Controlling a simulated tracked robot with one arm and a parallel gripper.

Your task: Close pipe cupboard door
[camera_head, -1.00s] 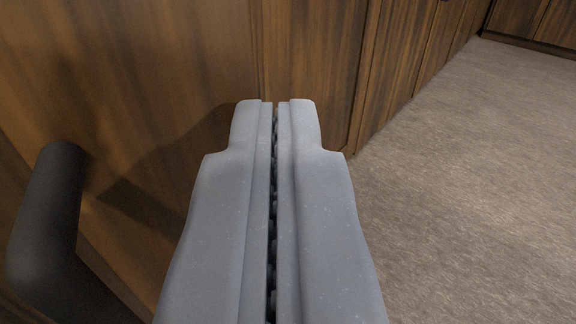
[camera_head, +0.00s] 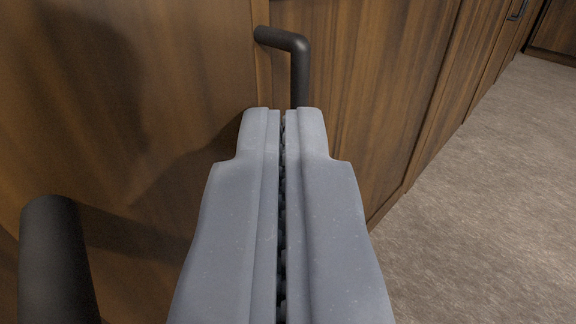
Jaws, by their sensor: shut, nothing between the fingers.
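My gripper (camera_head: 283,112) is shut and empty, with its tips pointing away from me at the wooden cupboard front. A brown wooden door panel (camera_head: 160,60) fills the left of the view, and a black bar handle (camera_head: 50,250) stands out from it at the lower left. A second wooden panel (camera_head: 370,60) lies to the right of a vertical seam, with a black bent handle (camera_head: 300,60) beyond my fingertips. I cannot tell whether the fingertips touch the wood or the handle. Which panel is the pipe cupboard door is not clear.
More wooden cupboard fronts (camera_head: 455,80) run back to the right, one with a small dark handle (camera_head: 518,10). Grey-beige carpet (camera_head: 490,210) lies clear on the right. A dark wooden front (camera_head: 556,30) closes off the far right corner.

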